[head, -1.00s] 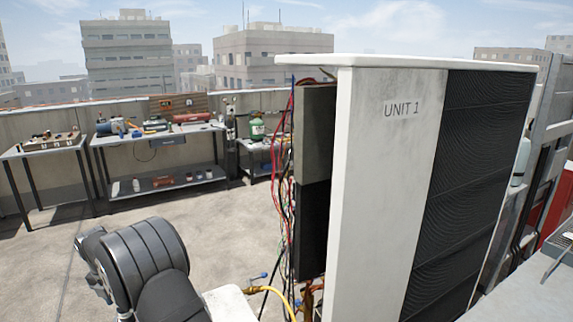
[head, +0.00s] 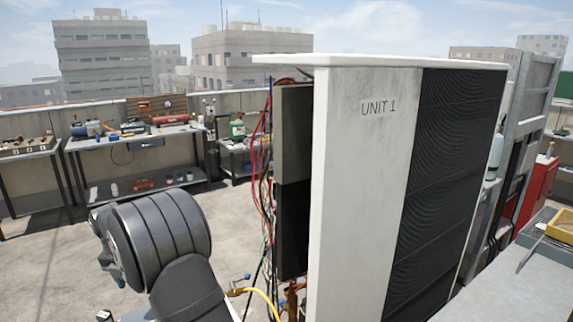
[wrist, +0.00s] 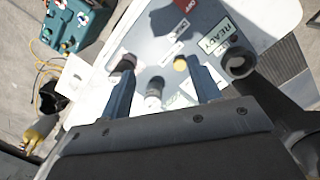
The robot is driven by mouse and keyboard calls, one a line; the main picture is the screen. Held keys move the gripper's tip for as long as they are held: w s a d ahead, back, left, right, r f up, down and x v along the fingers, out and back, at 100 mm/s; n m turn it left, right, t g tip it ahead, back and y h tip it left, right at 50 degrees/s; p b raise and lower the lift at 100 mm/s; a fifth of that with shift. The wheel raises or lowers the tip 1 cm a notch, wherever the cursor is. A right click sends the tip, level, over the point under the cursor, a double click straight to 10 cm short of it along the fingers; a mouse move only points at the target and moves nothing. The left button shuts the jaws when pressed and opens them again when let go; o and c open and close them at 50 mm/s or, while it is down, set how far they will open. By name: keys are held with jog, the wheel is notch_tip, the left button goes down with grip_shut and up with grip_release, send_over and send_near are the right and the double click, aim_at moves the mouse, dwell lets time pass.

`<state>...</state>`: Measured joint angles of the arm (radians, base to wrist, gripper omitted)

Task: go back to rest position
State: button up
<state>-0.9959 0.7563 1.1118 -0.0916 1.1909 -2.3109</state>
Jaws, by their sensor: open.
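My gripper (wrist: 159,62) shows in the wrist view with its two dark fingers spread apart. Nothing is visibly held between them. A yellow-topped item (wrist: 180,63) and a white-and-grey round item (wrist: 154,88) show between the fingers. I cannot tell the gap to them. In the head view my arm's dark links fill the lower left, and the gripper is out of sight.
The white condenser marked "UNIT 1" (head: 362,190) stands close right of my arm, with wires (head: 262,160) and a yellow hose (head: 262,296) along its left side. Workbenches (head: 140,140) stand behind. A grey surface (head: 500,290) is at lower right. A teal machine (wrist: 75,22) shows in the wrist view.

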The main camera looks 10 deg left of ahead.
jog(key=d+m+g+h, duration=0.1)
jog(key=d+m, duration=2.3)
jog(key=d, duration=0.1)
jog(key=shift+s+r+g+h, duration=0.25)
jog(key=shift+r+g+h, duration=0.05)
jog(key=shift+r+g, duration=0.1)
